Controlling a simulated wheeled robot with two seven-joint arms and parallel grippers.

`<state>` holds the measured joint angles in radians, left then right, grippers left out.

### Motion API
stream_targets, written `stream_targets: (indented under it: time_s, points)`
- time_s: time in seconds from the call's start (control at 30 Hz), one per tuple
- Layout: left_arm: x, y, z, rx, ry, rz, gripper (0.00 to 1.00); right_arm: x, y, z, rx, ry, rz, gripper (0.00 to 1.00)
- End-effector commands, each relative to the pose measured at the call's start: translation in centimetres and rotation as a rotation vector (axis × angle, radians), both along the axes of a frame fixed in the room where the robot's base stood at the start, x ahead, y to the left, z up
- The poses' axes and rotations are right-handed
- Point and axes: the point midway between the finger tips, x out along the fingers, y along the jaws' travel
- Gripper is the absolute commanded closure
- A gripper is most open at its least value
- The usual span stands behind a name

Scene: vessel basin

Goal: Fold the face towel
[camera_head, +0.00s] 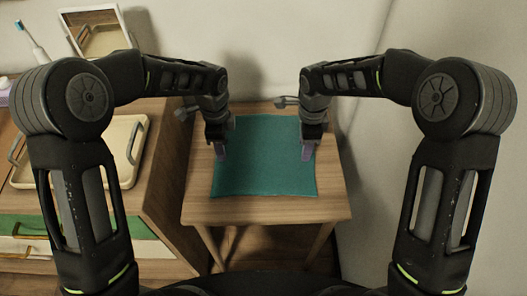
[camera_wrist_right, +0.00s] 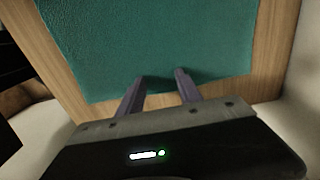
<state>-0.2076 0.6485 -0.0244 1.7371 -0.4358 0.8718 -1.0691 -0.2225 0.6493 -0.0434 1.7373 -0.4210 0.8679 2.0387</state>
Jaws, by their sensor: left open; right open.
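The face towel (camera_head: 264,165) is a teal cloth lying flat and spread out on a small wooden table (camera_head: 200,208). It fills much of the right wrist view (camera_wrist_right: 150,40). My left gripper (camera_head: 221,151) is open at the towel's left edge, pointing down. My right gripper (camera_head: 308,153) is open at the towel's right edge. In the right wrist view its two fingers (camera_wrist_right: 160,90) are apart, with the tips at the towel's edge. Nothing shows between the fingers. I cannot tell whether the tips touch the cloth.
A wooden cabinet (camera_head: 160,190) stands close on the left, with a cream tray (camera_head: 128,122) on top. A mirror (camera_head: 95,32) and a toothbrush (camera_head: 33,40) are at the back left. A pale wall (camera_head: 400,150) is close on the right. The table's front strip is bare.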

Motion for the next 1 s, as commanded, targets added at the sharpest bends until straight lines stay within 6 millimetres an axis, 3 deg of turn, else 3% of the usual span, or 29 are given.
stream_targets:
  time_s: [0.43,1.0]
  points:
    - [-0.03,0.00,-0.63,0.000,0.001,0.000,0.59,-0.02,0.00,-0.63,0.000,0.000,0.000,0.59]
    - [-0.07,0.02,-0.55,0.001,0.002,0.000,0.82,-0.07,-0.03,-0.55,-0.001,0.002,0.000,0.82]
